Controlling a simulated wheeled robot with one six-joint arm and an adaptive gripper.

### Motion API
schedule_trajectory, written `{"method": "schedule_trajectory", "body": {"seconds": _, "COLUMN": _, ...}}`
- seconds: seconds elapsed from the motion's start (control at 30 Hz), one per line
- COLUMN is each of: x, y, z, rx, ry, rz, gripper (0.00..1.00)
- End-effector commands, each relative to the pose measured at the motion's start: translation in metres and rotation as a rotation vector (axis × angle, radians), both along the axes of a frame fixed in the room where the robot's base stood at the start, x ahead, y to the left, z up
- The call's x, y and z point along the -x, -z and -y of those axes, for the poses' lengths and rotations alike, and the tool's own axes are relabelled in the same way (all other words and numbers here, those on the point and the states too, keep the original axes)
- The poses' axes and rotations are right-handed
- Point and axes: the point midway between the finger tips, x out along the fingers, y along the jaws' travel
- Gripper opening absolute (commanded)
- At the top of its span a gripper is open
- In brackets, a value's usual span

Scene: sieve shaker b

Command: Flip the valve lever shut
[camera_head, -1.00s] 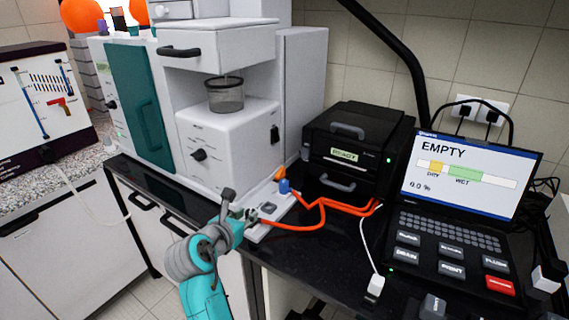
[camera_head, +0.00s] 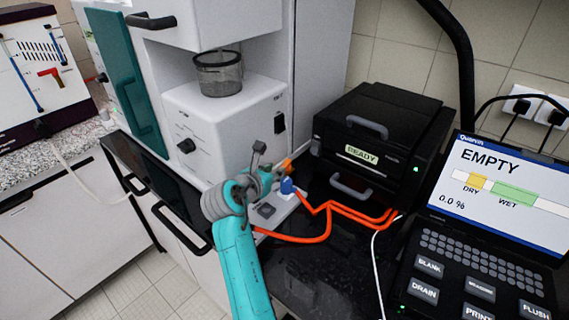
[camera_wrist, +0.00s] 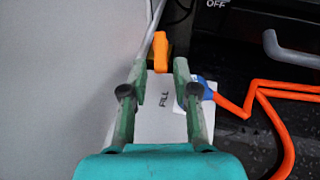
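An orange lever (camera_head: 287,165) stands at the back of a small white valve plate (camera_head: 268,211) on the dark bench. In the wrist view the orange lever (camera_wrist: 160,52) is upright, just beyond and between my fingertips, with no clear contact. A blue fitting (camera_head: 287,187) sits beside it and shows partly behind my right finger in the wrist view (camera_wrist: 206,90). The plate carries a label reading "FILL". My gripper (camera_head: 272,172) is open and empty above the plate, close to the lever. The lever's base is hard to make out.
The white sieve machine (camera_head: 222,125) stands close on the left. A laptop-like console (camera_head: 490,220) reading EMPTY is at right. A grey rod rises near the lever.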

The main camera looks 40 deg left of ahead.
Motion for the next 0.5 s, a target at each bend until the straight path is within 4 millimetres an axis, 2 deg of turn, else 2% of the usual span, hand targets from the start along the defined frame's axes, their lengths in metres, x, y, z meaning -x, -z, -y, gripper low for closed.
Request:
{"method": "schedule_trajectory", "body": {"seconds": 0.23, "x": -0.041, "y": 0.016, "z": -0.006, "rx": 0.001, "ry": 0.002, "rz": 0.000, "gripper": 0.29}}
{"method": "schedule_trajectory", "body": {"seconds": 0.5, "x": -0.063, "y": 0.026, "z": -0.011, "rx": 0.000, "ry": 0.000, "rz": 0.001, "gripper": 0.29}}
